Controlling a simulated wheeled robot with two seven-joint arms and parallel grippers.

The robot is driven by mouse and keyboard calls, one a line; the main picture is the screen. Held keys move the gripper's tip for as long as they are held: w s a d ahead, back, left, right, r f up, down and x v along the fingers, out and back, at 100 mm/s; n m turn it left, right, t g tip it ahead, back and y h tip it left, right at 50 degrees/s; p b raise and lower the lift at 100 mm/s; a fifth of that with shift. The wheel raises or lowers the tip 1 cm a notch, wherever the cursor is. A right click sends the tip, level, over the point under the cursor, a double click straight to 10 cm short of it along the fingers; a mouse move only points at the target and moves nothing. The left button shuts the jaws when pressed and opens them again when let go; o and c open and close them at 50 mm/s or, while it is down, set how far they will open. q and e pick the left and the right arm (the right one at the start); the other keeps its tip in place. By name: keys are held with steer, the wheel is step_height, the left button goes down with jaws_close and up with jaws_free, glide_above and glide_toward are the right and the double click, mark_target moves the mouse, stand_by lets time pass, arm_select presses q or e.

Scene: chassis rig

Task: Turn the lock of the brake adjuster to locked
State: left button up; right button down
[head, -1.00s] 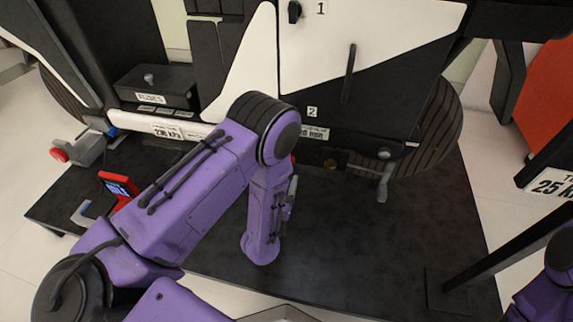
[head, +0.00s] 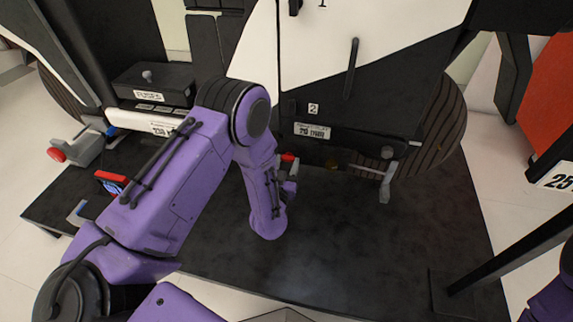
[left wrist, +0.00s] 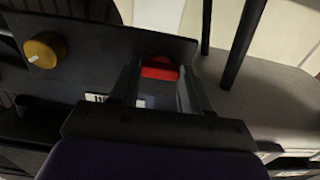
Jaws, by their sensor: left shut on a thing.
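A small red part (head: 288,157) sits low on the dark chassis, right of my left wrist in the head view. In the left wrist view the red part (left wrist: 160,72) lies between the fingertips of my left gripper (left wrist: 158,80), which is shut on it. Whether this red part is the lock of the brake adjuster cannot be told for sure. In the head view my left gripper (head: 289,173) is mostly hidden by my purple wrist. My right gripper is out of view.
A grey lever (head: 385,180) hangs farther right under the chassis. A fuse box (head: 152,85) stands at the upper left, with a red-knobbed grey device (head: 78,150) below. A red handheld device (head: 112,182) lies left of my arm. The dark floor mat (head: 370,250) is clear at front right.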

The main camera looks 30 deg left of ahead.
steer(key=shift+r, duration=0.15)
arm_select(q)
steer(key=n+p, duration=0.2)
steer(key=n, duration=0.2)
steer(key=shift+r+n, duration=0.1)
steer(key=shift+n, duration=0.2)
steer(key=shift+n+p, duration=0.6)
steer(key=shift+n, duration=0.3)
steer(key=n+p, duration=0.2)
steer(key=n, duration=0.4)
steer(key=shift+n+p, duration=0.6)
steer(key=shift+n, duration=2.1)
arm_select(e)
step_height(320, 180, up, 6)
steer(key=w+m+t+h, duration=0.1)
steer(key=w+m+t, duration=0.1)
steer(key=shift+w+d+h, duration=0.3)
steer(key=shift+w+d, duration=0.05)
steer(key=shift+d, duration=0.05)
arm_select(q)
steer(key=shift+f, duration=0.2)
steer(key=o, duration=1.1)
steer(key=shift+c, duration=0.2)
steer(key=shift+s+r, duration=0.1)
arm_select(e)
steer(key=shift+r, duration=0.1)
